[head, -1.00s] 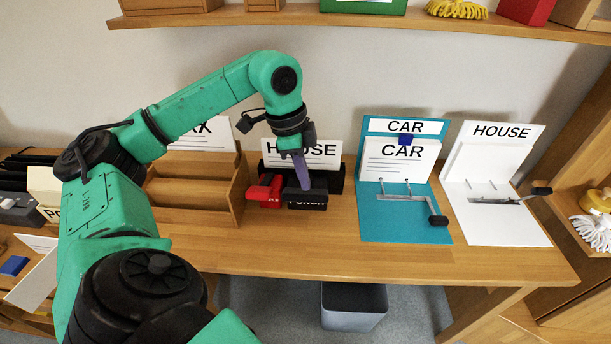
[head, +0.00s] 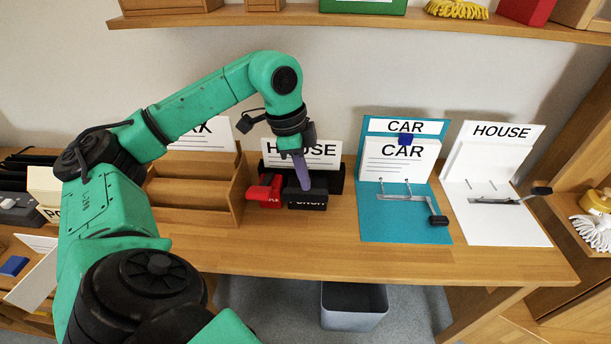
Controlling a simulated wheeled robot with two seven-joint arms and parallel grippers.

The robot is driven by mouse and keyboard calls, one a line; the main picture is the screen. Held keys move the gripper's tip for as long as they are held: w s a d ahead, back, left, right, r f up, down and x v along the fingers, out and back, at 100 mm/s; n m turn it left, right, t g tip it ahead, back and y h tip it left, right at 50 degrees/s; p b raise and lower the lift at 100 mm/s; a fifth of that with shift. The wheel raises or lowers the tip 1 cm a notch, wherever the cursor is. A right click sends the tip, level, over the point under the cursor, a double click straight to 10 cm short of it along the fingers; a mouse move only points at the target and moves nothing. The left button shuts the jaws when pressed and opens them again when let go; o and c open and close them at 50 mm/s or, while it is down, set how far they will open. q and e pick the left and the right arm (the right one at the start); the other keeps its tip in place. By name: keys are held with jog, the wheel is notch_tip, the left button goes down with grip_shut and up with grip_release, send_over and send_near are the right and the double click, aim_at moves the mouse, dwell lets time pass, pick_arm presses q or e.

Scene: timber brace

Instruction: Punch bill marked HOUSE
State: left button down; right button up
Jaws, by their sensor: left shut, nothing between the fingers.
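The bill marked HOUSE (head: 325,147) stands upright at the black punch (head: 307,200), whose front label reads PUNCH. My left gripper (head: 304,185) is shut with nothing between its fingers. Its fingertips point down onto the top of the punch and cover part of the bill's lettering. I cannot tell how far the punch's lever is pressed. The white HOUSE binder (head: 495,215) lies open at the right, its rings bare and its black-ended lever out to the right. My right gripper is out of view.
A red device (head: 264,191) sits just left of the punch. A wooden tray (head: 235,190) with a paper ending in AX stands further left. A teal CAR binder (head: 385,225) holds a CAR sheet. A grey bin (head: 354,305) is below the table; a shelf (head: 400,20) runs above.

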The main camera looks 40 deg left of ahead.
aim_at(304, 193)
pick_arm(q)
jog(key=shift+f, duration=0.1)
jog(key=shift+s+a+b+x, duration=0.15)
jog(key=shift+a+b+x, duration=0.05)
jog(key=shift+b+x, duration=0.8)
jog(key=shift+s+a+b+x, duration=0.15)
jog(key=shift+b+x, duration=0.5)
jog(key=shift+x, duration=0.5)
jog(key=shift+f, duration=0.15)
jog(key=shift+s+d+f+b, duration=0.35)
jog(key=shift+f+b, duration=0.25)
jog(key=shift+b, duration=0.1)
jog(key=shift+w, duration=0.1)
jog(key=p+v, duration=0.3)
jog(key=d+p+v, duration=0.1)
jog(key=p+v, duration=0.2)
jog(key=w+p+v, duration=0.1)
jog(key=p+v, duration=0.2)
jog(key=shift+d+r, duration=0.25)
jog(key=shift+r, duration=0.05)
jog(key=shift+f, duration=0.15)
